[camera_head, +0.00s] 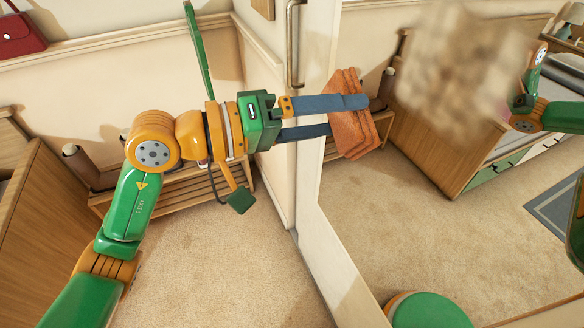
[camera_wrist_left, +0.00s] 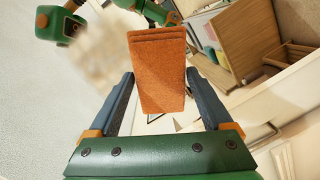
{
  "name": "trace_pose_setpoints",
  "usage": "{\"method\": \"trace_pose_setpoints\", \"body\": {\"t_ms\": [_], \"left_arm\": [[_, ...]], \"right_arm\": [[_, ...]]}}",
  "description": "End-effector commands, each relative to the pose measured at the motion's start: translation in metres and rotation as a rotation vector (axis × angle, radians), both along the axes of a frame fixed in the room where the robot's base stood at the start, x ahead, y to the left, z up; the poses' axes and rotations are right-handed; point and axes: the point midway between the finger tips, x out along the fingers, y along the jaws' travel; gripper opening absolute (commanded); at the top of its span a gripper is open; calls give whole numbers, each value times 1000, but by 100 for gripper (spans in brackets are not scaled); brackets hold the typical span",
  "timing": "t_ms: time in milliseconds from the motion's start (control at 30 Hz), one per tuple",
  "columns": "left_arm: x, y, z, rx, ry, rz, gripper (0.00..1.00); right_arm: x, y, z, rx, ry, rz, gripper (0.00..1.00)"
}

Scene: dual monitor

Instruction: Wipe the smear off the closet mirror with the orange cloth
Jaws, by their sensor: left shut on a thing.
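The folded orange cloth (camera_head: 357,132) is held between the fingers of my left gripper (camera_head: 347,116), in front of the left part of the closet mirror (camera_head: 420,190). In the left wrist view the cloth (camera_wrist_left: 158,72) stands out beyond the fingers of the gripper (camera_wrist_left: 160,85). The smear (camera_head: 460,65) is a blurred beige-brown patch on the upper mirror, to the right of the cloth and apart from it in the head view. It shows pale and blurred in the left wrist view (camera_wrist_left: 100,62). I cannot tell whether the cloth touches the glass. My right gripper is not in view.
The mirror's pale frame (camera_head: 325,240) runs down beside a door handle (camera_head: 293,45). A slatted wooden rack (camera_head: 175,188) stands by the wall at left, and a red handbag (camera_head: 20,35) is at upper left. The mirror reflects a cabinet, a rug and my own parts. Carpet between is clear.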

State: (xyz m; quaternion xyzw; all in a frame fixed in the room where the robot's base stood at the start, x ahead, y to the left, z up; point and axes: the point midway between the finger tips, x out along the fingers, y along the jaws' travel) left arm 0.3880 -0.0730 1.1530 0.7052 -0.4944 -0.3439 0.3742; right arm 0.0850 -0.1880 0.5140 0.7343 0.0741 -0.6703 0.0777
Motion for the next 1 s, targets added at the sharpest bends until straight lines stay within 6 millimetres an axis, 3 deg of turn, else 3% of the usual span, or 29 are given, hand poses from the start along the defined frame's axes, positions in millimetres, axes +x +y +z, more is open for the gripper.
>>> {"method": "trace_pose_setpoints", "body": {"t_ms": [33, 200, 633, 1000], "left_arm": [[5, 0, 18, -43, -9, 18, 30], [18, 5, 37, -110, -33, 65, 30], [35, -42, 38, -113, -34, 67, 30], [38, -51, 35, -110, -36, 67, 30]], "right_arm": [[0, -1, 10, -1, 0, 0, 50], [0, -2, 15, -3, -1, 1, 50], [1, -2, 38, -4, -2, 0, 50], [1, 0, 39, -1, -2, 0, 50]]}}
